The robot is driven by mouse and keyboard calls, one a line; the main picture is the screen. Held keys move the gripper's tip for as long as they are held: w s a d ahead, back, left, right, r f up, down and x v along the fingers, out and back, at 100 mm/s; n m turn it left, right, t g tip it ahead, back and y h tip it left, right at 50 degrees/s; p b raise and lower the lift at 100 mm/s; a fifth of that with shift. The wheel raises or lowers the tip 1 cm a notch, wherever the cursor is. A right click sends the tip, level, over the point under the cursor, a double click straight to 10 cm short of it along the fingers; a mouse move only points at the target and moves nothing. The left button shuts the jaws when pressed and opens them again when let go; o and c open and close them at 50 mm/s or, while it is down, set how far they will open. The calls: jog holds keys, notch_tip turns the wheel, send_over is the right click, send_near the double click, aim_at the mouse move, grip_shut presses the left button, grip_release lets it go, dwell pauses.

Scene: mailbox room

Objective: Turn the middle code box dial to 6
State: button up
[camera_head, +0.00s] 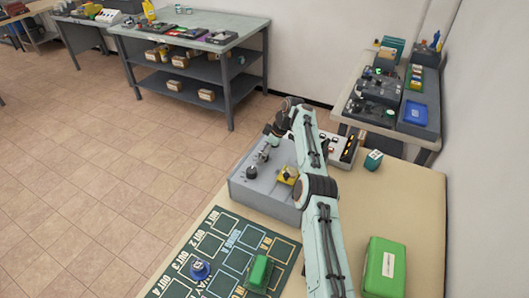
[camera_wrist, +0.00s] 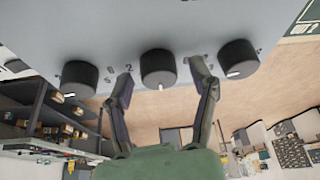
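The grey code box (camera_head: 262,196) stands on the near table in the head view, partly behind my arm. In the wrist view its panel (camera_wrist: 205,22) carries three black dials in a row. The middle dial (camera_wrist: 158,66) has a white mark at its lower edge. The left dial (camera_wrist: 79,78) and right dial (camera_wrist: 238,58) also have white marks. My gripper (camera_wrist: 160,78) is open, one finger on each side of the middle dial, with a visible gap on both sides. A "2" shows left of the middle dial; other digits are partly hidden or too small to read.
A yellow part (camera_head: 287,175) sits on the code box, close to my arm. A panel with lit switches (camera_head: 348,149) stands behind my arm. A green box (camera_head: 384,267), a small teal block (camera_head: 373,160) and a dark green marked mat (camera_head: 212,236) lie on the table.

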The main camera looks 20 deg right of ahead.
jog(key=shift+r, duration=0.1)
jog(key=v, duration=1.2)
